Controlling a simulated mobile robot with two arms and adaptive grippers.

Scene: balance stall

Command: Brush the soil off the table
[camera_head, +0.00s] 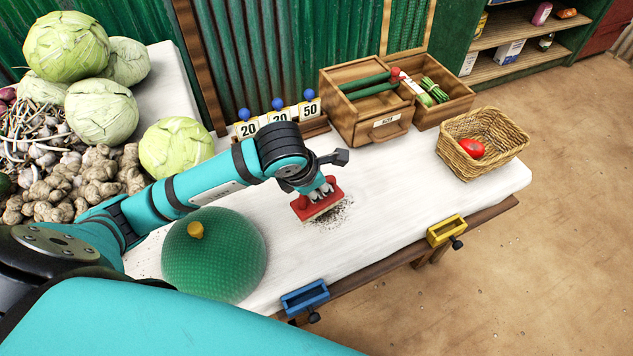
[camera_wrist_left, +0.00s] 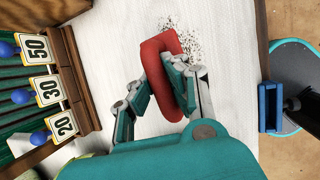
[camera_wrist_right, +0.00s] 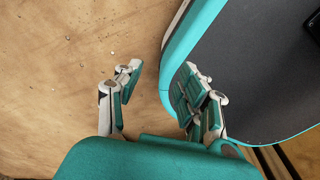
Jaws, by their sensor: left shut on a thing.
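My left gripper (camera_head: 322,192) is shut on a red brush (camera_head: 318,204) over the white table (camera_head: 395,190). The brush's pale bristles are at or just above the tabletop; I cannot tell if they touch. Dark soil (camera_head: 333,214) lies scattered on the table right beside and under the brush. In the left wrist view the red brush (camera_wrist_left: 158,85) sits between the fingers, with the soil specks (camera_wrist_left: 188,38) just beyond it. My right gripper (camera_wrist_right: 158,92) shows only in the right wrist view, open and empty above the sandy floor, beside my base.
A green mesh dome (camera_head: 214,256) stands left of the brush. Number cards (camera_head: 277,118), a wooden box (camera_head: 365,105) and a wicker basket (camera_head: 482,143) with a tomato line the back and right. Blue (camera_head: 305,297) and yellow (camera_head: 446,230) clamps sit on the front edge.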

